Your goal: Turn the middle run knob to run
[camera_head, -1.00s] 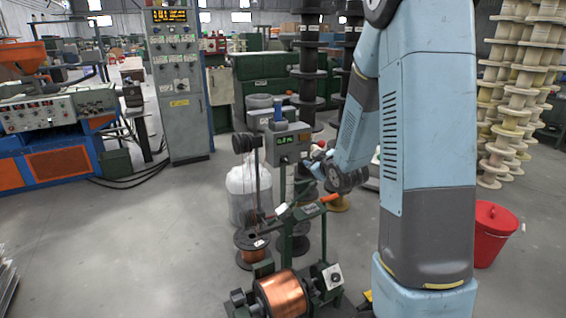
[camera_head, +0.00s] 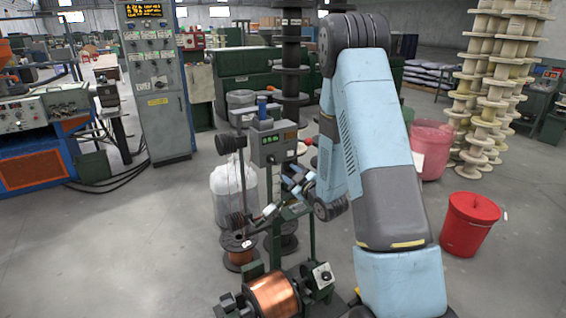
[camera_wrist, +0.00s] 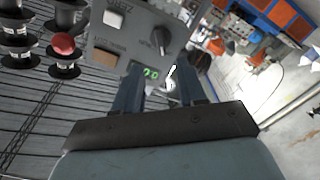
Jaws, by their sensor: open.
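The fingers do not visibly touch the knob. I cannot read the knob's labels. In the head view my forearm partly hides the area right of the box.
A red mushroom button (camera_wrist: 63,42) is beside the box. A copper spool (camera_head: 273,297) and a small dial box (camera_head: 322,275) are low on the stand. A red bucket (camera_head: 470,223) stands right of my arm. Open floor lies at left.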

